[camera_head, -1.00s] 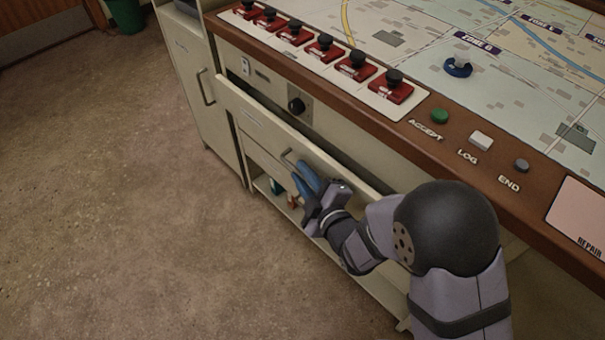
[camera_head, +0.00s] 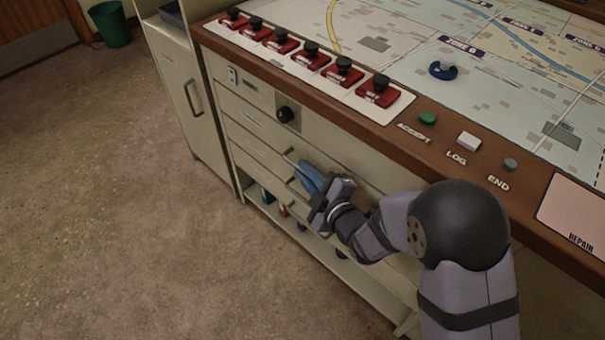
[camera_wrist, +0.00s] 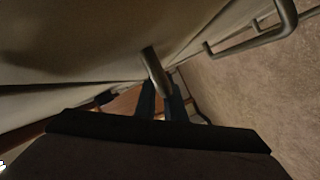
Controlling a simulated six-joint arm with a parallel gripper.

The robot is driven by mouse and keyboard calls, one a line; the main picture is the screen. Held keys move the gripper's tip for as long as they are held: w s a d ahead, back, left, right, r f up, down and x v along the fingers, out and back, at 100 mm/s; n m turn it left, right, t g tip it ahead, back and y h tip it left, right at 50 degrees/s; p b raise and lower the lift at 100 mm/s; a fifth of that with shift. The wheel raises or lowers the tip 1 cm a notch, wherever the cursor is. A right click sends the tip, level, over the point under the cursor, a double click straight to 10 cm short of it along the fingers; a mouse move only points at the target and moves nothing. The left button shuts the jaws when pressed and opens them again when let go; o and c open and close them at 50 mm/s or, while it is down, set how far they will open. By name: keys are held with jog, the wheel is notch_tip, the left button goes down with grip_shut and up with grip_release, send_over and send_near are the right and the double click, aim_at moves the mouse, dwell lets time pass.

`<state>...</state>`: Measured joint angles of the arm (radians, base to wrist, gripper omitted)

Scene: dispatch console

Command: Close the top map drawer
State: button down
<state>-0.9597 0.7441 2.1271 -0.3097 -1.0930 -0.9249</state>
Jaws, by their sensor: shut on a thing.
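The top map drawer (camera_head: 262,130) is a cream front under the console's wooden edge. In the head view it looks flush with the cabinet face, with no dark opening above it. Its metal handle (camera_wrist: 153,62) is a bar that shows close up in the wrist view. My gripper (camera_head: 303,172), with blue fingers, is at this handle. In the wrist view the dark fingers (camera_wrist: 160,98) are shut on the bar, one on each side. My gripper and forearm hide the right part of the drawer front.
A lower drawer handle (camera_wrist: 255,38) sticks out near my gripper. An open shelf (camera_head: 345,268) with small items runs below. A cabinet (camera_head: 180,90) stands at the left, with a black knob (camera_head: 285,114) above the drawer. The floor (camera_head: 110,220) in front is clear.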

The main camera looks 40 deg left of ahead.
jog(key=c, duration=2.1)
grip_release()
jog(key=shift+w+r, duration=0.1)
jog(key=shift+w, duration=0.25)
jog(key=shift+d, duration=0.1)
jog(key=shift+v, duration=3.6)
jog(key=shift+s+p, duration=0.15)
jog(key=shift+p, duration=0.15)
